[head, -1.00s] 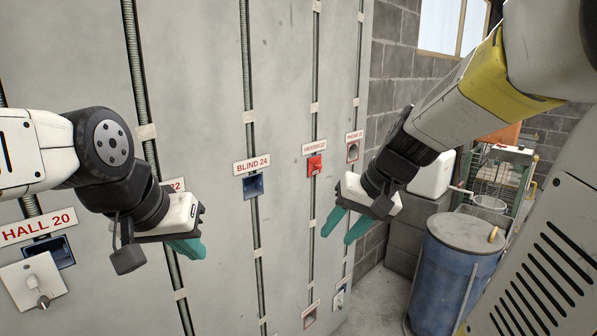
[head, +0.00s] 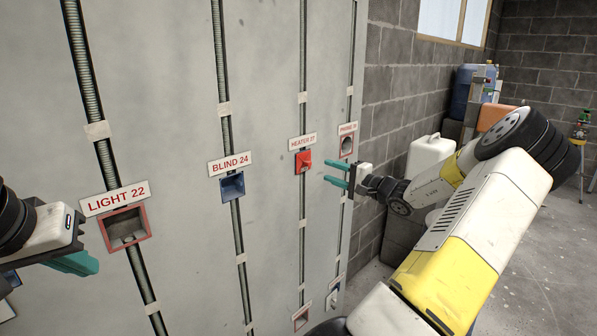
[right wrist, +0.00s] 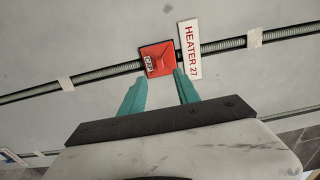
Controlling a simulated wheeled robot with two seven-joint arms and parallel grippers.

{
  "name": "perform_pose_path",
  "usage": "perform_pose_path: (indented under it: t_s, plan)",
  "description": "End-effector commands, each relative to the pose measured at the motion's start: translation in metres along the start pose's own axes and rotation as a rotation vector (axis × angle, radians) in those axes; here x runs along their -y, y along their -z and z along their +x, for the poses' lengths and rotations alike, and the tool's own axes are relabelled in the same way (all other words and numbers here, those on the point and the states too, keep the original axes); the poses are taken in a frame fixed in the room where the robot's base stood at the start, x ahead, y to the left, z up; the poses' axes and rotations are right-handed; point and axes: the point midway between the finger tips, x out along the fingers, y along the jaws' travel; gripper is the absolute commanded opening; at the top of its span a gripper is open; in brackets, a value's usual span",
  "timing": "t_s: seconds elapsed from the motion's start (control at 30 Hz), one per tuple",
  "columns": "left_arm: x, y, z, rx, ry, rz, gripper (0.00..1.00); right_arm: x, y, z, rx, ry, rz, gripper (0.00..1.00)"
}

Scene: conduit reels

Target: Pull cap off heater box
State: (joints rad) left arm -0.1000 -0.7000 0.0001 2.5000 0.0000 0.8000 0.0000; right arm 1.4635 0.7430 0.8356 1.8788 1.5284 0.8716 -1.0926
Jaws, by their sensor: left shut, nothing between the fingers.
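The red cap (head: 303,162) covers the heater box under the "HEATER 27" label (head: 302,142) on the grey wall panel. In the right wrist view the cap (right wrist: 157,60) carries a small "CAP" tag and lies just beyond the fingertips. My right gripper (head: 327,172) is open, with its teal fingers pointing at the cap from the right. It also shows in the right wrist view (right wrist: 157,83), with nothing between its fingers. A small gap seems to separate the fingers from the cap. My left gripper (head: 92,266) is shut and empty at the lower left, well away from the cap.
Open boxes sit under "LIGHT 22" (head: 125,228), "BLIND 24" (head: 232,187) and the label right of the heater (head: 347,145). Vertical conduits run along the panel. A white canister (head: 428,158) stands at the right by the block wall. The panel around the cap is clear.

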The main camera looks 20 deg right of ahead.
Motion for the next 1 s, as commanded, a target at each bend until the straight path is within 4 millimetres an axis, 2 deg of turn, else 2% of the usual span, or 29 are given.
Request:
perform_pose_path:
  t_s: [0.6, 0.8, 1.0]
  plan:
    - [0.000, 0.000, 0.000, 0.000, 0.000, 0.000, 0.00, -0.001, -0.003, 0.068, 0.005, -0.003, 0.000, 0.38]
    - [0.000, 0.000, 0.000, 0.000, 0.000, 0.000, 0.00, -0.001, -0.002, 0.083, 0.005, -0.003, -0.001, 0.38]
    - [0.000, 0.000, 0.000, 0.000, 0.000, 0.000, 0.00, -0.001, -0.003, 0.088, 0.005, -0.003, 0.000, 0.38]
